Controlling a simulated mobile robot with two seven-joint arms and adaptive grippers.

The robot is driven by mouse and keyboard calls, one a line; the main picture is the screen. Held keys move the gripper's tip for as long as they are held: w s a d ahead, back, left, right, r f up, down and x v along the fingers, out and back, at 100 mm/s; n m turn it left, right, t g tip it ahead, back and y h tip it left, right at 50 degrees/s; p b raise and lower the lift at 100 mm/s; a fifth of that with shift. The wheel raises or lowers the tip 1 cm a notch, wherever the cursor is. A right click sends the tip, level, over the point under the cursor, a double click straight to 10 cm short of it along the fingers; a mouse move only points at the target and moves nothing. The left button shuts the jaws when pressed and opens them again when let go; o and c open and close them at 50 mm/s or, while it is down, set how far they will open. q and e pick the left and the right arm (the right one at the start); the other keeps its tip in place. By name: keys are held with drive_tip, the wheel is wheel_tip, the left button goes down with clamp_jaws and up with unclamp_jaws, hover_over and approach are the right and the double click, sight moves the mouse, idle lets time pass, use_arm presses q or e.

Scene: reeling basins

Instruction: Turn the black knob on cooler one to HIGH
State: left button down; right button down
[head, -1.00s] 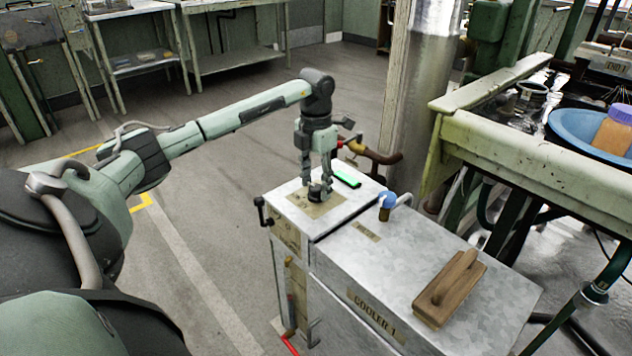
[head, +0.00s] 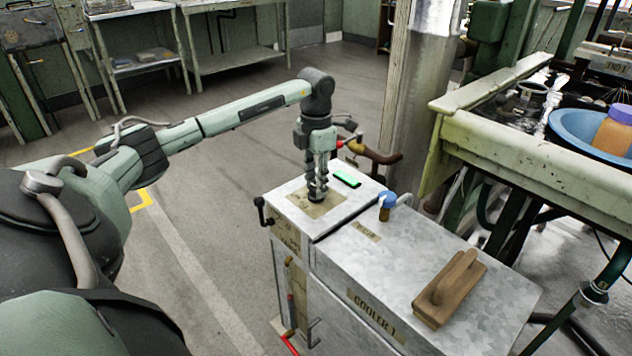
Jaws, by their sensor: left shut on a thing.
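Cooler one (head: 388,274) is a grey metal box labelled COOLER 1, with a raised section at its far left end. The black knob (head: 316,199) sits on a tan plate (head: 328,206) on top of that section, mostly hidden by the fingers. My left gripper (head: 317,190) points straight down and is shut on the knob. The markings on the plate are too small to read, so the knob's setting cannot be told. A green-lit display (head: 347,177) lies just behind the knob. My right gripper is not in view.
A wooden float-like block (head: 449,289) lies on the cooler's lid. A blue-capped fitting (head: 387,205) stands near the knob section. A pipe with a red part (head: 370,152) and a metal column (head: 415,110) stand behind. A green bench (head: 520,150) with a blue basin (head: 592,135) is at right.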

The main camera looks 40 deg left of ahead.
use_arm(q)
drive_tip(key=c, duration=1.2)
unclamp_jaws()
drive_tip(key=shift+o, duration=0.2)
wheel_tip(320, 180, up, 12)
